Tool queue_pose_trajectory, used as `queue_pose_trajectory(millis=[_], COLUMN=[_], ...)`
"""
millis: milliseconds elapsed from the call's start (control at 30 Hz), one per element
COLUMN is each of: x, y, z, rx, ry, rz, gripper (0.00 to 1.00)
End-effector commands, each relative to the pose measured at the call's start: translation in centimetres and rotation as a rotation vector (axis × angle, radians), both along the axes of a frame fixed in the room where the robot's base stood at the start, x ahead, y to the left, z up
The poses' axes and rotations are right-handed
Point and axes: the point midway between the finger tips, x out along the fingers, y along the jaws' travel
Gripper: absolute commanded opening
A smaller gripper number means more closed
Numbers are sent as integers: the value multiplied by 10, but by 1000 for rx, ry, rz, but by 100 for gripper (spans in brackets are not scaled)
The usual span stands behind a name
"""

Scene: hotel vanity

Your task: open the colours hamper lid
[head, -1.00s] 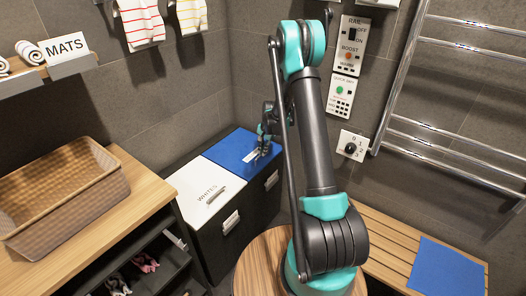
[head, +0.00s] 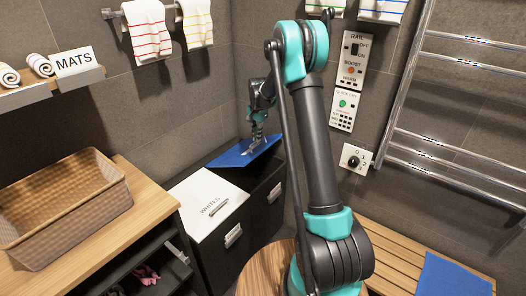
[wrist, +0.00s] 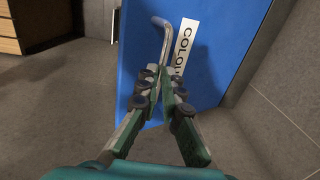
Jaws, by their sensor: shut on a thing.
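The blue colours hamper lid (head: 232,158) is tilted up off its dark box (head: 262,190) in the head view, with a dark gap under its front edge. In the wrist view the lid (wrist: 218,65) fills the middle, with a white label (wrist: 184,48) reading "COLOU" and a metal handle (wrist: 163,36). My gripper (head: 257,140) is at the lid's top face. It is shut on the handle; its fingers (wrist: 162,85) hide the handle's lower end.
The whites hamper lid (head: 207,204) is flat and shut, just left of the colours hamper. A wicker basket (head: 65,205) stands on the wooden counter at left. A grey tiled wall (head: 190,105) is close behind the hampers. A slatted bench (head: 395,255) is at right.

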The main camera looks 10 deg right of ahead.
Motion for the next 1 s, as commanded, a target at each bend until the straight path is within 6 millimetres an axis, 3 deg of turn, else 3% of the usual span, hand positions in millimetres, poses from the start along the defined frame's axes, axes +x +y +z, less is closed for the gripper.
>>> queue_pose_trajectory(millis=[33, 400, 700, 1000], x=[13, 70, 111, 134], y=[14, 75, 118, 141], z=[10, 70, 91, 97], rx=[10, 13, 13, 13], ry=[-14, -14, -14, -12], rz=[7, 9, 7, 9], gripper=[0, 0, 0, 0])
